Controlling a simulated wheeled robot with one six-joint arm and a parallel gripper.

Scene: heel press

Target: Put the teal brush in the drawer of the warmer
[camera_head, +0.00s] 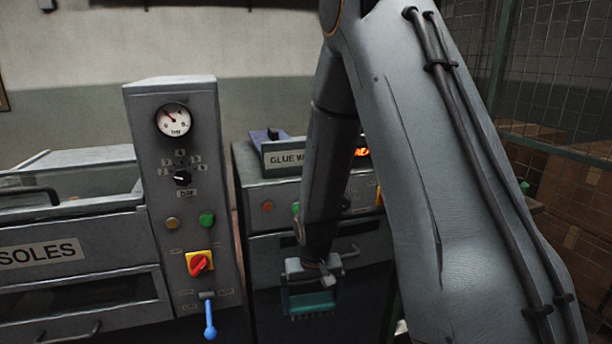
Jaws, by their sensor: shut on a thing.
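The teal brush (312,302) hangs below my gripper (309,278), which is shut on it. The brush shows in front of the lower part of the warmer (266,192), a grey cabinet with a sign starting "GLUE W". The warmer's front has a dark slot and a handle (351,252) just right of my gripper. A dark area lies around the brush; I cannot tell whether it is the drawer's inside or its front. My arm hides much of the warmer's right side.
Left of the warmer stands a grey control column (181,110) with a gauge, a red-and-yellow switch (199,263) and a blue lever (209,318). A unit marked "SOLES" (42,253) is at far left. Cardboard boxes (570,200) sit behind wire mesh at right.

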